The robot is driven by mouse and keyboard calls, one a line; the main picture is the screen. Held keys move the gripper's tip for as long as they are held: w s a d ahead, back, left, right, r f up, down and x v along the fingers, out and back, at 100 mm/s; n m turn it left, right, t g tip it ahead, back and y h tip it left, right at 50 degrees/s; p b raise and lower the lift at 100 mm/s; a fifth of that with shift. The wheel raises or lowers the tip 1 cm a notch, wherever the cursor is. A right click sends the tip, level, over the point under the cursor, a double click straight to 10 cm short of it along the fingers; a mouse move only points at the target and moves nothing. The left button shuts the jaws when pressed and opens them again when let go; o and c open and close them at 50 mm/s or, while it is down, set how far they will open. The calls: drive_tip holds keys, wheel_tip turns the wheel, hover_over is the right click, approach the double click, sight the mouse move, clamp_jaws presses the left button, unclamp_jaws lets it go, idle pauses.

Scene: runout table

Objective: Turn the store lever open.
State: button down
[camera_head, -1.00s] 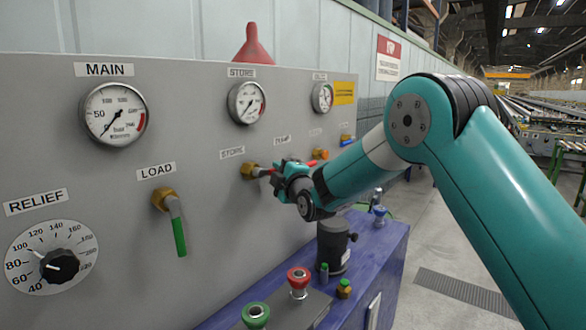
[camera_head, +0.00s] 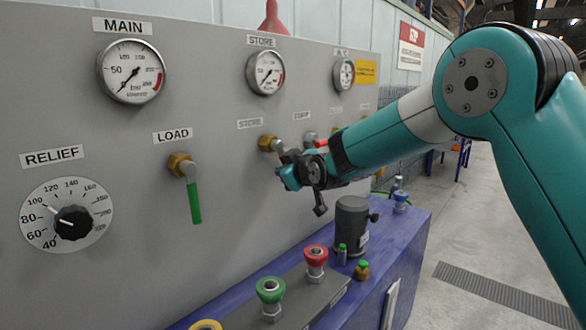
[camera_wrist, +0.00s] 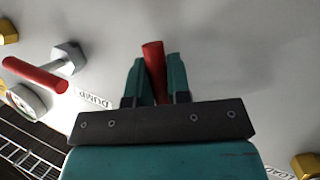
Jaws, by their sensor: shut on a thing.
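The store lever's brass valve body (camera_head: 267,143) sticks out of the grey panel under the STORE label. Its arm slants down and right from the valve into my gripper (camera_head: 289,177). In the wrist view the red handle (camera_wrist: 153,70) stands between the two teal fingers of my gripper (camera_wrist: 156,60), which are shut on it. The handle's tip pokes out just past the fingertips. The store gauge (camera_head: 266,72) above has its needle pointing low left. In the head view my gripper covers most of the red handle.
The dump lever (camera_wrist: 40,75), red with a grey hub, is close beside my gripper. The load lever (camera_head: 194,200) has a green handle hanging down. Below stand a dark cylinder (camera_head: 351,225) and red (camera_head: 316,256) and green (camera_head: 270,290) knobs on a blue bench.

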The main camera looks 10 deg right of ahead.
drive_tip(key=shift+s+a+f+m+g+y, duration=0.2)
drive_tip(key=shift+s+a+m+g, duration=0.15)
drive_tip(key=shift+m, duration=0.2)
drive_tip(key=shift+s+a+f+m+g+y, duration=0.1)
drive_tip(key=shift+s+a+m+g+y, duration=0.15)
drive_tip(key=shift+a+m+g, duration=0.25)
drive_tip(key=shift+s+a+m+g+y, duration=0.25)
drive_tip(key=shift+s+a+m, duration=0.15)
drive_tip(key=shift+m, duration=0.25)
drive_tip(key=c, duration=1.1)
unclamp_jaws()
drive_tip(key=b+v, duration=0.4)
drive_tip(key=v, duration=1.3)
drive_tip(key=shift+s+d+r, duration=0.1)
drive_tip(key=shift+s+d, duration=0.05)
drive_tip(key=shift+s, duration=0.1)
drive_tip(key=s+f+g+p, duration=0.1)
drive_tip(key=s+f+g, duration=0.2)
drive_tip(key=s, duration=0.7)
drive_tip(key=s+f+g+h+p, duration=0.1)
drive_tip(key=s+f+g, duration=0.3)
drive_tip(key=s, duration=0.6)
drive_tip(key=s+f+n+g+h+p, duration=0.1)
drive_tip(key=s+f+g, duration=0.3)
drive_tip(key=s, duration=0.6)
drive_tip(key=shift+s+d+g, duration=0.1)
drive_tip(key=shift+d+g, duration=0.2)
drive_tip(key=shift+g, duration=0.1)
